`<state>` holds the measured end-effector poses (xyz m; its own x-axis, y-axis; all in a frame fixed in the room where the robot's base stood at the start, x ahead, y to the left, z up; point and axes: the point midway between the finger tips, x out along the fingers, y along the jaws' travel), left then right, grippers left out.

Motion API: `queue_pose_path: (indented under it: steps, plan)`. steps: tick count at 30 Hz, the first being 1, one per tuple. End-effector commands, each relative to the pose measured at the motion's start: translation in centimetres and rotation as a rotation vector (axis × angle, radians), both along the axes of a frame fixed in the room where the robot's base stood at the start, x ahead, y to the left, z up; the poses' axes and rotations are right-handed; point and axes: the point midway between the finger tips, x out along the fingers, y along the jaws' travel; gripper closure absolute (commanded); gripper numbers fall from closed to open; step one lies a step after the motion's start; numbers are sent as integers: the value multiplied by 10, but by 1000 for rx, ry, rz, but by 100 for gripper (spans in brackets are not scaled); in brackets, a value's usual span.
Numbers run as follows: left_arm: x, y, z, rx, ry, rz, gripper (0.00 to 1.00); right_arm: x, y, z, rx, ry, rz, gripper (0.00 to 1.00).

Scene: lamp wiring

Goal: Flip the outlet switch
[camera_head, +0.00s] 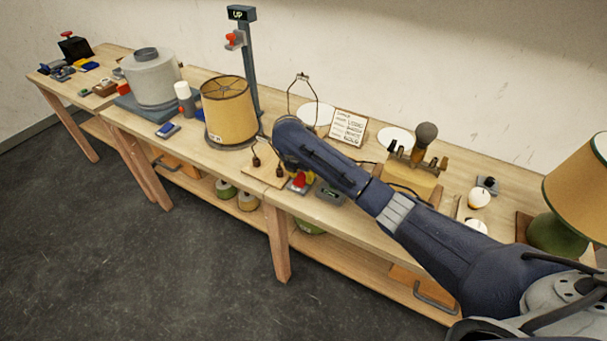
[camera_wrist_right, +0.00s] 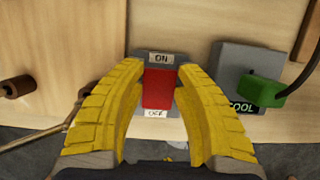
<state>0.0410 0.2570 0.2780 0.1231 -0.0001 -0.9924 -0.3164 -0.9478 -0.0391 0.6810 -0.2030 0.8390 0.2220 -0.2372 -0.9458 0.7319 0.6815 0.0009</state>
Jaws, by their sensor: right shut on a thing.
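The outlet switch (camera_wrist_right: 158,88) is a red rocker on a grey housing, with an ON label at its upper end and an OFF label at its lower end in the wrist view. My right gripper (camera_wrist_right: 160,80) has its yellow fingers on either side of the rocker, closed on it. In the head view the red switch (camera_head: 300,179) shows at the bench's front edge below my right forearm, and the arm hides most of the gripper. Which way the rocker is tipped is hard to tell. My left gripper is not in view.
Beside the switch is a grey box (camera_wrist_right: 236,65) labelled COOL with a green plug (camera_wrist_right: 266,87) in it. A wooden board (camera_head: 264,173) with dark posts lies left of the switch. A lampshade (camera_head: 229,112) and a brass fixture (camera_head: 410,170) stand on the bench.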

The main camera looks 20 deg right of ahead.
Motion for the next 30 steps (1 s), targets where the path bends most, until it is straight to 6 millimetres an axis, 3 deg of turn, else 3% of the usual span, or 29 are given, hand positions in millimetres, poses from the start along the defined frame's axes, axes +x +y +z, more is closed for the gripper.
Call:
queue_pose_path:
  steps: [1, 2, 7, 20, 30]
  plan:
    - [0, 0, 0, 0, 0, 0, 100, 0, -1, -1, -2, 1, -2, 96]
    - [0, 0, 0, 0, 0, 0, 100, 0, -1, -1, -2, 1, -2, 63]
    - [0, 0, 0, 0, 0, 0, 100, 0, -1, 0, -1, 1, -1, 44]
    - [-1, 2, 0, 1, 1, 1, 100, -2, 2, 7, 1, 1, 0, 42]
    - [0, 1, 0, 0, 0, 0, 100, -11, 13, 52, 2, 0, 2, 42]
